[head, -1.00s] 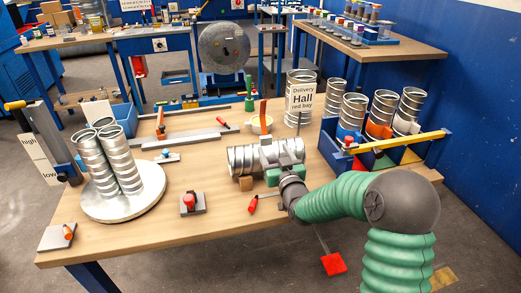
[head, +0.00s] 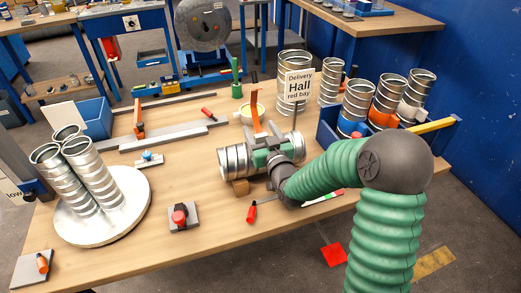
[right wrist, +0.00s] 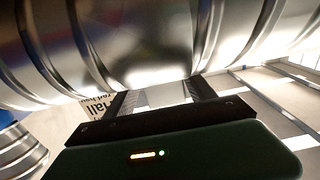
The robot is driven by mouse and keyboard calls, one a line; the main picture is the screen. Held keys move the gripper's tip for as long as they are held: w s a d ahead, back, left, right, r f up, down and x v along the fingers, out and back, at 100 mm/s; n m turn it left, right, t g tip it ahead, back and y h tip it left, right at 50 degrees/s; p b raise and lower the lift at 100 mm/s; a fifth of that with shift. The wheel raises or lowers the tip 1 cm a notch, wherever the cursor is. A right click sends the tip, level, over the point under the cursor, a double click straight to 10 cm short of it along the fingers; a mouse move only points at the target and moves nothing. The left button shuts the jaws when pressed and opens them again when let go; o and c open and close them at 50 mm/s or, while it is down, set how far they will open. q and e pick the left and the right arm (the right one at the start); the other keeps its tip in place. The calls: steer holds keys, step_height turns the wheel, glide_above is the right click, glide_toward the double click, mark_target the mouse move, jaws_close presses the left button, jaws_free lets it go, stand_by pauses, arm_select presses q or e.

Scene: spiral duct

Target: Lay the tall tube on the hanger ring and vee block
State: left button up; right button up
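A silver ribbed tube (head: 236,160) lies level near the middle of the bench, its open end to the left. A small wooden block (head: 240,187) shows under it. My right gripper (head: 262,153) is at this tube's right part, with grey-green pieces around it. In the right wrist view the tube (right wrist: 150,40) fills the top, and the spaced fingers (right wrist: 162,97) reach up to it; their grip is hidden. Three tubes (head: 80,175) stand close together on a round silver plate (head: 130,215) at left. I cannot single out the hanger ring or vee block. My left gripper is out of view.
Blue bins with shorter tubes (head: 390,92) are at right. A red-knobbed block (head: 181,216) and a red-handled tool (head: 251,212) lie in front. The front middle is partly clear.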

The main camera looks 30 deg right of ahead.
steer(key=shift+a, duration=0.25)
steer(key=shift+c, duration=1.1)
steer(key=shift+w+a+f, duration=0.1)
steer(key=shift+w+a, duration=0.15)
steer(key=shift+w, duration=0.05)
steer(key=c, duration=0.5)
steer(key=shift+s+d, duration=0.1)
steer(key=shift+d, duration=0.15)
jaws_close()
